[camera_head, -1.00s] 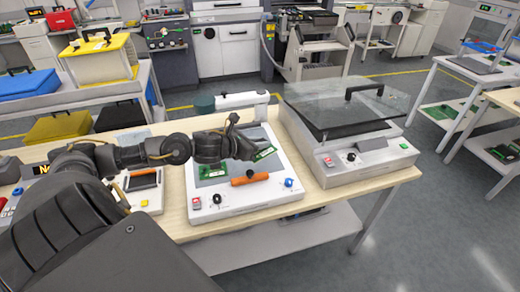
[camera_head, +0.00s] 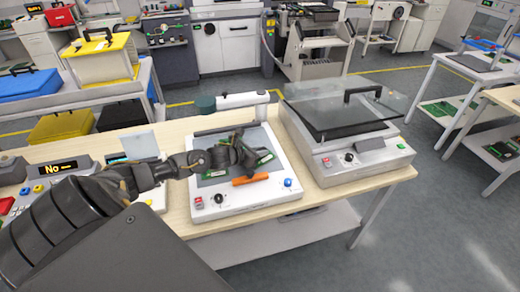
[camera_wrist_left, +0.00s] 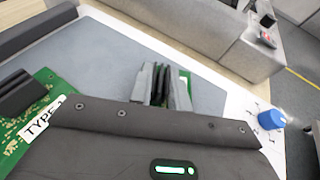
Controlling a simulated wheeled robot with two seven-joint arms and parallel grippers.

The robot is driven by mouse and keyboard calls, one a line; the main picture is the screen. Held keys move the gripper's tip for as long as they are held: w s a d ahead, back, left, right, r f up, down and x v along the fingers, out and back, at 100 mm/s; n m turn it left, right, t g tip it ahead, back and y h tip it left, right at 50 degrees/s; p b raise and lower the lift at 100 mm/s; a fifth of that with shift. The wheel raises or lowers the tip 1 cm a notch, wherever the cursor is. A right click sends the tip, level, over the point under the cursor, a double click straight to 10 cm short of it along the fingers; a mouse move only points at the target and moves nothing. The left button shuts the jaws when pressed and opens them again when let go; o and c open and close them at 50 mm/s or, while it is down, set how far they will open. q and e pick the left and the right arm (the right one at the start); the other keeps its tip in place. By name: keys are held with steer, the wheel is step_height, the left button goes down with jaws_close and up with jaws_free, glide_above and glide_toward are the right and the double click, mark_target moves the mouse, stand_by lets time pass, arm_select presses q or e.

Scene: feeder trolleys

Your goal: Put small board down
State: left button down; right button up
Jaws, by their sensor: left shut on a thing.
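My left gripper (camera_head: 254,150) is over the grey plate of a white machine (camera_head: 246,206) and is shut on the small green board (camera_head: 265,158). In the left wrist view the fingertips (camera_wrist_left: 167,85) are close together, and only a thin green sliver of the small board (camera_wrist_left: 184,76) shows beside them. I cannot tell whether the board touches the plate (camera_wrist_left: 100,55). Another green board (camera_wrist_left: 35,110) with a "TYPE" label lies at the left of that view, partly hidden by the gripper body. My right gripper is not in view.
An orange handle (camera_head: 250,178) lies across the plate's front. A blue knob (camera_head: 288,182) sits at the machine's front right. A machine with a raised clear lid (camera_head: 345,108) stands to the right. A white arm with a dark green end (camera_head: 243,99) is behind.

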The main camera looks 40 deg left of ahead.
arm_select(q)
steer(key=shift+f, duration=0.1)
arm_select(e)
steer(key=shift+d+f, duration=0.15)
arm_select(q)
steer(key=shift+f+b, duration=0.15)
steer(key=shift+b, duration=0.15)
steer(key=c, duration=1.3)
jaws_free()
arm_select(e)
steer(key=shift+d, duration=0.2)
arm_select(q)
steer(key=shift+r, duration=0.25)
steer(key=b+v, duration=0.1)
steer(key=v, duration=0.9)
steer(key=shift+s+a, duration=0.15)
steer(key=shift+s, duration=0.25)
steer(key=shift+s+r, duration=0.35)
steer(key=shift+s, duration=0.15)
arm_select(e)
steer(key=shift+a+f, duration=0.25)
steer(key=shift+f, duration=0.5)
